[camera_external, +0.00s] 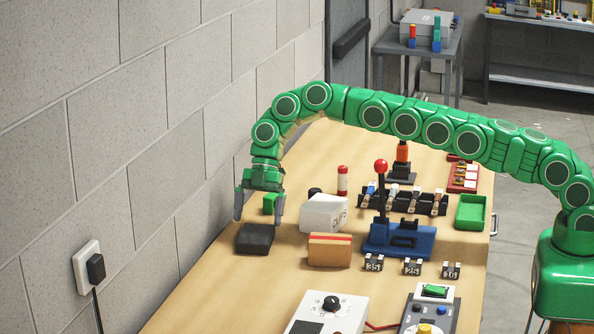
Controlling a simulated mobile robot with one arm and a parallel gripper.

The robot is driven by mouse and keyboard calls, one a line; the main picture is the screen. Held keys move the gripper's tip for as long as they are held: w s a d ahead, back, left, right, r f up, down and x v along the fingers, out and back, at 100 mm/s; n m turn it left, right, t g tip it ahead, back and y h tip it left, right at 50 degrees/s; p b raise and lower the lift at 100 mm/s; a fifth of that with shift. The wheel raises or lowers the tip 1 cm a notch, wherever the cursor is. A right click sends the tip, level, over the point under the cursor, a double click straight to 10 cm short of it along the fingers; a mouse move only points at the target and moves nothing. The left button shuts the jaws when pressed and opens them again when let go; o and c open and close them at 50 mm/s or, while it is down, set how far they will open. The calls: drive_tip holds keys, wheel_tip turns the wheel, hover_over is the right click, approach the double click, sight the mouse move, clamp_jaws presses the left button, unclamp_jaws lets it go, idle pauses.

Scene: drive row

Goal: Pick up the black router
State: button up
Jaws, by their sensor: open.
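The black router (255,239) appears to be the flat dark box on the workbench, near the wall. My gripper (259,221) points down just above it, with its two grey fingers spread apart and nothing seen held between them. The fingertips look close to the box's rear edge. From this one view I cannot tell whether they touch it or stand behind it.
A brown box with a red stripe (329,250) and a white box (324,213) stand right of the router. A blue base with a red-knobbed lever (398,240) is farther right. The wall (150,170) is close on the left.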

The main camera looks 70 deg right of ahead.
sight(256, 232)
drive_tip(key=shift+x, duration=2.1)
drive_tip(key=shift+f, duration=0.25)
drive_tip(key=c, duration=0.9)
